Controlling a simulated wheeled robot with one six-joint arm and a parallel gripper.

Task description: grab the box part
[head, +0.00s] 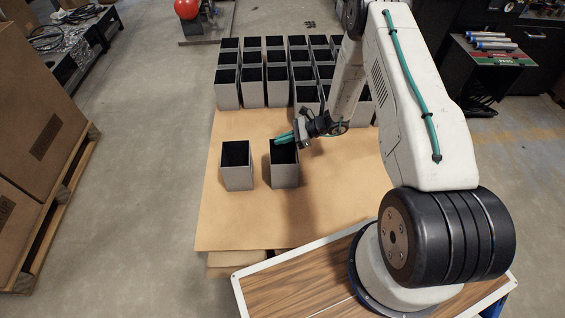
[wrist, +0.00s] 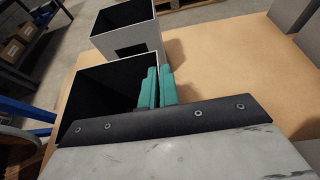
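The box part (head: 285,173) is a grey, open-topped box with a dark inside, standing upright on the brown board. It also shows in the wrist view (wrist: 90,95), directly ahead of the wrist. My gripper (head: 284,138) has green fingers and reaches in from the right at the box's back rim. In the wrist view the fingers (wrist: 158,88) are close together, one over the dark inside and one outside, with the box wall in line between them. They look shut on that wall; the fingers hide the contact itself.
A similar box (head: 237,172) stands just left of it, apart. Rows of more boxes (head: 252,90) fill the board's back. The brown board (head: 225,225) is clear in front. A wood-topped surface (head: 300,285) lies at my base, and large cartons (head: 45,115) stand on a pallet at left.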

